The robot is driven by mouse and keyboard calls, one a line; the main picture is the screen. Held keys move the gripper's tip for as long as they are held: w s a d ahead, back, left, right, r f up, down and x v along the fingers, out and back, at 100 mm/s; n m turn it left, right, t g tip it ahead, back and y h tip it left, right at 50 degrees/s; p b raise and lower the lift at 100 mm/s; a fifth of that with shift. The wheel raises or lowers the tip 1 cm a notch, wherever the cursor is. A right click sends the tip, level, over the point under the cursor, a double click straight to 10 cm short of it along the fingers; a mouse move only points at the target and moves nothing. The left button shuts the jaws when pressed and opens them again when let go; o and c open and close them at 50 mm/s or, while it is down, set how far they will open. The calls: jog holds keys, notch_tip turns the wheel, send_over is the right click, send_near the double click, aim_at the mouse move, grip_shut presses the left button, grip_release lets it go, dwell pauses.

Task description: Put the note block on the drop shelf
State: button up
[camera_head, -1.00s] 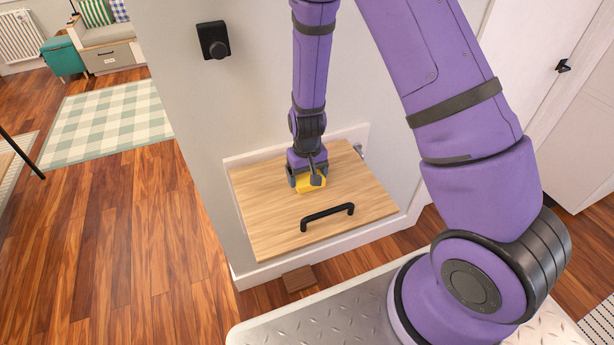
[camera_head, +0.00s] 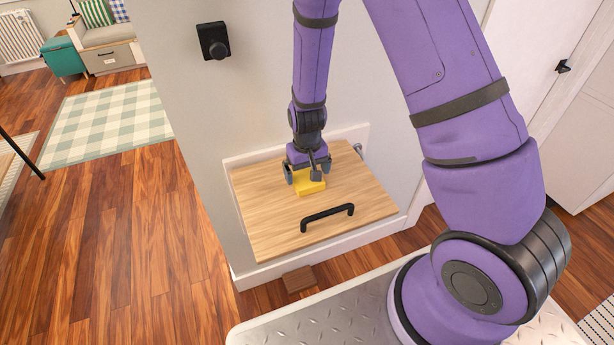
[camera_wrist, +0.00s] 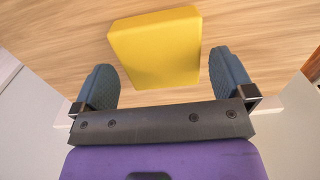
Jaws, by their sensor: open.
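The yellow note block (camera_head: 308,184) rests on the wooden drop shelf (camera_head: 275,222), toward its back by the wall. My gripper (camera_head: 304,178) is just above the shelf at the block, with its fingers spread. In the wrist view the block (camera_wrist: 156,48) lies on the wood grain ahead of and between the open fingers (camera_wrist: 160,82), with a gap on each side. The far fingertip area is partly hidden by my wrist in the head view.
The shelf has a black handle (camera_head: 327,217) near its front edge and a pale frame against the wall. A black knob (camera_head: 213,41) is on the wall above. My metal base deck lies in front. The shelf's left and front parts are bare.

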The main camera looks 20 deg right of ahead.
notch_tip(320, 180, up, 11)
notch_tip(320, 180, up, 10)
jog(key=t, duration=0.1)
send_over(307, 177)
jog(key=s+d, duration=0.2)
jog(key=s, duration=0.1)
jog(key=s+d+r+t, duration=0.2)
jog(key=s+r, duration=0.7)
jog(key=s, duration=0.1)
jog(key=s+d+r+t, duration=0.2)
jog(key=s+d+r, duration=0.1)
jog(key=s+r, duration=0.7)
jog(key=shift+s+d, duration=0.15)
jog(key=shift+s, duration=0.2)
